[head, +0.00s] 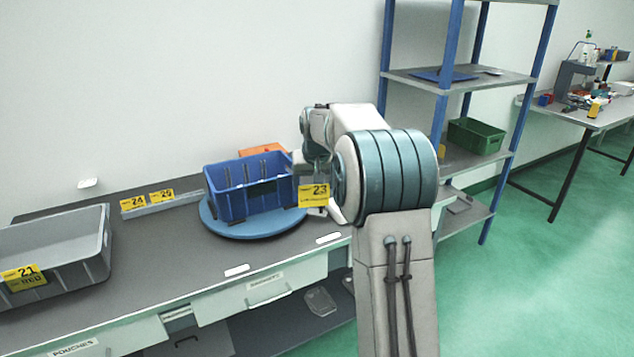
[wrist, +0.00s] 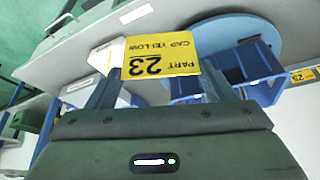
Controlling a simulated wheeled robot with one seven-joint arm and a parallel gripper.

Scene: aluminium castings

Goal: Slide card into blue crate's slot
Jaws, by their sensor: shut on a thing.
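The yellow card (head: 313,194) reads 23 and hangs upright beside the right end of the blue crate. My gripper (head: 318,178) is shut on this card; the arm hides part of the fingers in the head view. In the wrist view the card (wrist: 160,58) sits between the fingertips of my gripper (wrist: 158,75), showing upside down. The blue crate (head: 225,203) stands on a round blue turntable (head: 247,228) on the bench. Its end near the card is partly hidden by card and gripper. In the wrist view the crate (wrist: 262,62) is behind the card; its slot is not clear.
A grey bin (head: 60,245) with yellow card 21 stands at the left. An orange box (head: 262,151) is behind the crate. A blue-posted shelf (head: 455,80) stands to the right.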

